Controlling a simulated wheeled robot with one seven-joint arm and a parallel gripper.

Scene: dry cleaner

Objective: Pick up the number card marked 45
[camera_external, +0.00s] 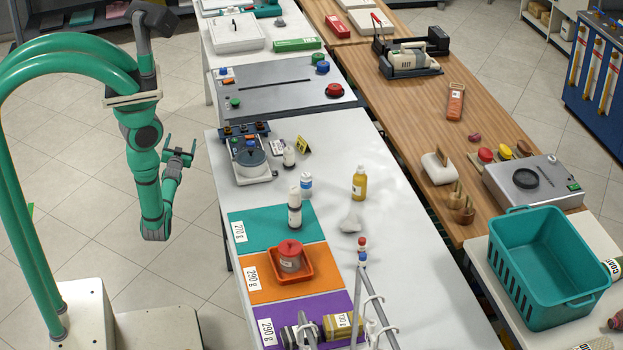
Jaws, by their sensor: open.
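A small yellow folded card (303,144) stands on the white table, right of the scale; dark marks on it are too small to read. A small white card (277,146) with dark print lies just left of it, also unreadable. I cannot tell which, if either, is marked 45. My gripper (181,152) is open and empty, in the air left of the white table, well apart from both cards.
Coloured mats with weight labels, a red-lidded jar (290,257) in an orange tray and a yellow bottle (359,183) are nearer. The white table's right middle is mostly clear.

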